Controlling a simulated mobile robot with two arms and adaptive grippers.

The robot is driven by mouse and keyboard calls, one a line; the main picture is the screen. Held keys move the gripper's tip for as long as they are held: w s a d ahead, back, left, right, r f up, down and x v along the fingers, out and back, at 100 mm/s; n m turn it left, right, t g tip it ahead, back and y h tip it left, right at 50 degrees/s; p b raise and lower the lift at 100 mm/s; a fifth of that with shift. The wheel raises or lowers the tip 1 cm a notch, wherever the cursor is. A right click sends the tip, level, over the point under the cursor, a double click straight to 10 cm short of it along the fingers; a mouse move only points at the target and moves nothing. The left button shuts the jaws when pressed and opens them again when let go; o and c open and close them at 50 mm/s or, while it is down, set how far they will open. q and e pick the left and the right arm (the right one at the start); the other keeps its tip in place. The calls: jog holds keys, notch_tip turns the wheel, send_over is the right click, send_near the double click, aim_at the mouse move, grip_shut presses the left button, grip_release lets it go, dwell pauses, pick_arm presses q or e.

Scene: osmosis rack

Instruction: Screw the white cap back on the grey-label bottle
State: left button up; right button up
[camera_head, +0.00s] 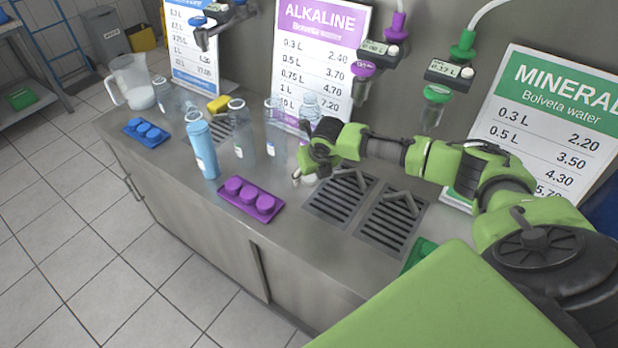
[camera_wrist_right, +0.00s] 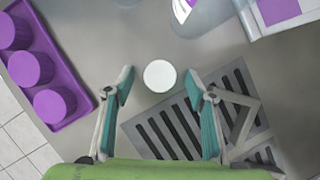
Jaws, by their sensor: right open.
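The white cap (camera_wrist_right: 160,76) shows as a round white disc in the right wrist view, next to the dark drain grate. My right gripper (camera_wrist_right: 158,90) is open, with one finger on each side of the cap and a visible gap to both. In the head view my right gripper (camera_head: 306,176) is low over the counter, left of the grates. Clear bottles (camera_head: 241,135) (camera_head: 274,140) stand to its left. I cannot tell which bottle has the grey label. A bottle's lower part (camera_wrist_right: 200,14) shows at the top of the wrist view. My left gripper is not in view.
A purple tray of purple caps (camera_head: 270,217) lies at the counter's front edge. A blue bottle (camera_head: 202,150), blue-cap tray (camera_head: 138,139), yellow sponge (camera_head: 219,104) and pitcher (camera_head: 131,80) are further left. Drain grates (camera_head: 340,198) lie right. Dispensers (camera_head: 449,73) hang above.

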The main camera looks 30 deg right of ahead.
aim_at(310, 179)
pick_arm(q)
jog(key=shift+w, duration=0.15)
pick_arm(e)
jog(key=c, duration=0.7)
jog(key=shift+c, duration=0.5)
jog(key=shift+r, duration=0.45)
notch_tip(310, 179, up, 2)
jog(key=shift+r+b, duration=0.2)
jog(key=shift+b, duration=0.5)
pick_arm(q)
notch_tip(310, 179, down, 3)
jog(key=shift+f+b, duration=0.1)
jog(key=shift+b, duration=0.8)
pick_arm(e)
jog(key=s+a+r, duration=0.8)
jog(key=s+r, duration=0.1)
jog(key=s, duration=0.2)
jog(key=shift+a+r, duration=0.35)
jog(key=shift+a, duration=0.05)
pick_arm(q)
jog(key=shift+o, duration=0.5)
